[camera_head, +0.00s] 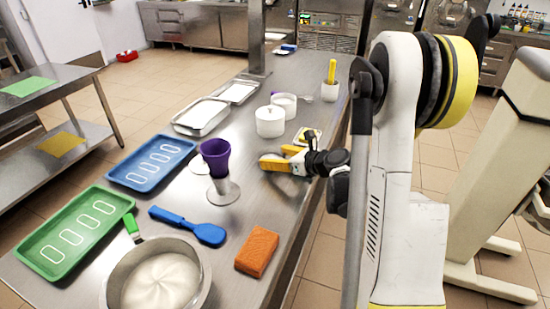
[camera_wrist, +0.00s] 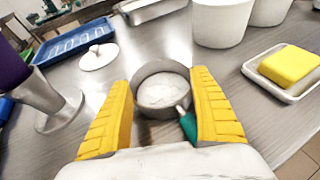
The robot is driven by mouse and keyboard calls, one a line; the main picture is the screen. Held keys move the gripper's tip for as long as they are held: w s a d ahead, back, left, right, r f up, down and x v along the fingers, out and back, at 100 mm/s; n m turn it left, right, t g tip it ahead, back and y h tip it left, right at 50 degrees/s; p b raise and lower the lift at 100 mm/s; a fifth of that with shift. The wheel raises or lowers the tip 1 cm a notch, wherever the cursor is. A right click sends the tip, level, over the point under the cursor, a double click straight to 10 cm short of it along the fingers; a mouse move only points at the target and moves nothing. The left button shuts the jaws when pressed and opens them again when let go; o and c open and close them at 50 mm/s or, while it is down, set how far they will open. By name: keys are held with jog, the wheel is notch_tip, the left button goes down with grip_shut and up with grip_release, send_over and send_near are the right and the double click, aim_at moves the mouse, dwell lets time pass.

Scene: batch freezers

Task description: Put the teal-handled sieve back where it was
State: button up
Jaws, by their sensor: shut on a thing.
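The sieve shows in the wrist view as a round grey rim (camera_wrist: 162,67) around a pale mesh, with a short teal handle (camera_wrist: 188,124) pointing toward me at the lower right. My gripper (camera_wrist: 163,95) has its two yellow fingers on either side of it and is shut on the sieve; the handle lies close to the right finger. In the head view my gripper (camera_head: 277,158) is low over the steel counter (camera_head: 225,262), right of the purple cup. The sieve is mostly hidden there. I cannot tell whether it touches the counter.
A purple cup on a steel stand (camera_head: 216,160) and a white lid (camera_wrist: 98,57) are to the left. White canisters (camera_head: 270,121) and a yellow sponge on a white dish (camera_wrist: 288,68) are close behind. A blue tray (camera_head: 152,181), blue spatula (camera_head: 187,225) and orange sponge (camera_head: 257,251) lie nearby.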

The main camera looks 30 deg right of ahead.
jog(key=o, duration=1.3)
jog(key=shift+f, duration=0.1)
